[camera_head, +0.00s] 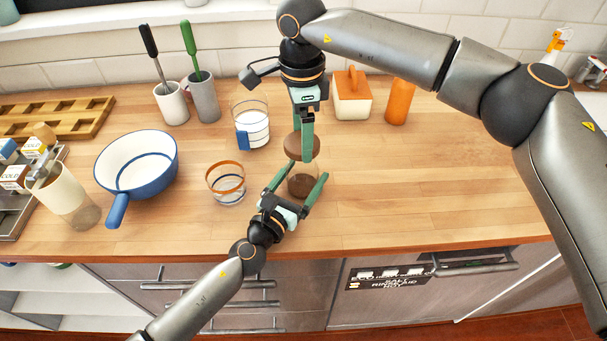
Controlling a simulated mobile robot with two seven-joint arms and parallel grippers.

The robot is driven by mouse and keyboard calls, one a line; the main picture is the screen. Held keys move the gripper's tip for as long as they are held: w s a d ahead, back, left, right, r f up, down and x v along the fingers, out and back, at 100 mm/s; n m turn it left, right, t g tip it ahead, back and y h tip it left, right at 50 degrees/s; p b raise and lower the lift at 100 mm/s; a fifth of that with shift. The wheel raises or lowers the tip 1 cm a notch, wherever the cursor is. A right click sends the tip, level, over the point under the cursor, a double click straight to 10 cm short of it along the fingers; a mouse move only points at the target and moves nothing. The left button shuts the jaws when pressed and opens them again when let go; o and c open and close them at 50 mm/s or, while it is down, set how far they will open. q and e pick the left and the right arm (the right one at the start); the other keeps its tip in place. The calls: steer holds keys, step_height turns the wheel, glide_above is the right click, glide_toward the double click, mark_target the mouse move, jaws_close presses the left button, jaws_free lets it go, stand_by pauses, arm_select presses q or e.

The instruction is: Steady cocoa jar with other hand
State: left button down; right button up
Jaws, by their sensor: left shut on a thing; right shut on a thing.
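The cocoa jar (302,187) is a clear glass jar with brown powder in it, upright on the wooden counter near its front edge. Its brown round lid (316,147) is on top. My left gripper (307,172) comes from the front, with one green finger on each side of the jar body, shut on it. My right gripper (306,152) reaches down from above and is shut on the lid. Its fingers hide part of the lid, and I cannot tell whether the lid is seated on the rim.
A blue-white pan (135,165) is further left. An orange-lidded box (352,100) and orange bottle (399,102) stand behind. The counter's right is clear.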

arm_select(q)
steer(key=shift+s+f, duration=0.1)
steer(key=shift+f, duration=0.3)
arm_select(e)
steer(key=shift+r, duration=0.5)
steer(key=shift+s, duration=0.1)
arm_select(q)
jaws_free()
arm_select(e)
steer(key=s+a+r, duration=0.3)
steer(key=s+r, duration=0.1)
steer(key=s, duration=0.3)
steer(key=shift+a, duration=0.2)
arm_select(q)
steer(key=v, duration=1.1)
steer(key=shift+s+a, duration=0.1)
steer(key=shift+s, duration=0.05)
steer(key=shift+s+a+r, duration=0.1)
steer(key=shift+s+a, duration=0.1)
steer(key=shift+s, duration=0.05)
